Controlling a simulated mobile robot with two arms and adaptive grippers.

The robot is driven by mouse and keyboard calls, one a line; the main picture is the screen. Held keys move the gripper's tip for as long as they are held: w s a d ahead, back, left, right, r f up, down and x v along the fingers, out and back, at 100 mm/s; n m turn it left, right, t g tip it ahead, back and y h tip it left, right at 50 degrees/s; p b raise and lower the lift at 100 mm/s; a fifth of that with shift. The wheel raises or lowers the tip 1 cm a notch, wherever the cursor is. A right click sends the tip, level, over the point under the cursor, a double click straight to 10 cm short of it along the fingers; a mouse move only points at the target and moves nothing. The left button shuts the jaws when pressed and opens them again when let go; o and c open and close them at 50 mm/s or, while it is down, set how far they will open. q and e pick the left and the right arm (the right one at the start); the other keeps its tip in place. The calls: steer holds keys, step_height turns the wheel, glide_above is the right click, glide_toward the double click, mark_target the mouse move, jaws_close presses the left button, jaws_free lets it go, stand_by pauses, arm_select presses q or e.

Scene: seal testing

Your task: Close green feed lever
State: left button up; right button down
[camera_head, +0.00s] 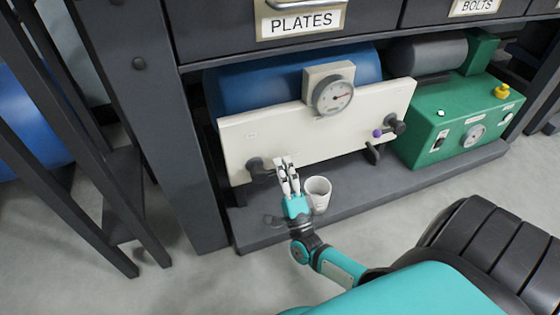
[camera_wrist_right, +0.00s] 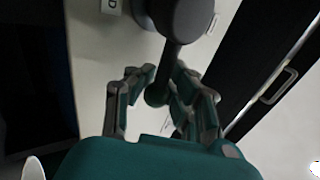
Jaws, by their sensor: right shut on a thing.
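The feed lever has a dark round hub (camera_head: 256,165) low on the left of the cream panel (camera_head: 290,135). In the right wrist view, its dark stem (camera_wrist_right: 172,58) runs down from the hub to a green ball tip (camera_wrist_right: 157,96). My right gripper (camera_head: 285,168) reaches up to this lever, and in the right wrist view the fingers (camera_wrist_right: 160,92) are shut around the ball end. In the head view, the fingers hide the lever's tip. My left gripper is in neither view.
A white cup (camera_head: 318,192) stands on the grey base ledge (camera_head: 400,176), close right of my right gripper. A purple-tipped lever (camera_head: 378,133) sits on the panel's right side. A gauge (camera_head: 333,96) tops the panel. A green control box (camera_head: 455,125) stands right, a dark frame post (camera_head: 165,120) left.

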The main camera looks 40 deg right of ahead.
steer(key=shift+s+a+f, duration=0.15)
steer(key=shift+s+f, duration=0.05)
steer(key=shift+f, duration=0.15)
steer(key=c, duration=1.3)
jaws_free()
steer(key=shift+c, duration=0.2)
steer(key=shift+r, duration=0.15)
step_height(320, 180, up, 10)
